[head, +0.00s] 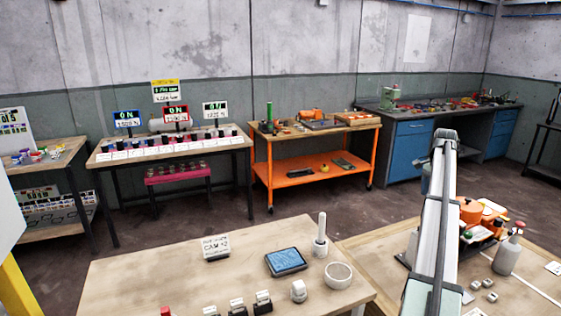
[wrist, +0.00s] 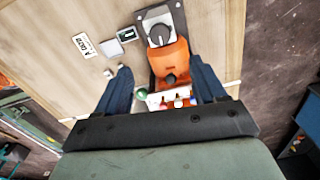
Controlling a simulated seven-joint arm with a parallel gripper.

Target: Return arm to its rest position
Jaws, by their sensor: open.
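My gripper (wrist: 163,84) shows in the wrist view with its two dark blue fingers spread apart and nothing between them that it grips. Beyond the fingers is an orange device with a grey dial (wrist: 158,35), on a dark plate on the wooden table (wrist: 60,40). A green button and small coloured parts lie at its near end, partly hidden by the gripper body. In the head view my pale arm rises at the right, and the gripper cannot be made out. An orange device (head: 472,211) shows just right of the arm.
A grey bottle (head: 507,256) and small white blocks (head: 488,295) stand right of my arm.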

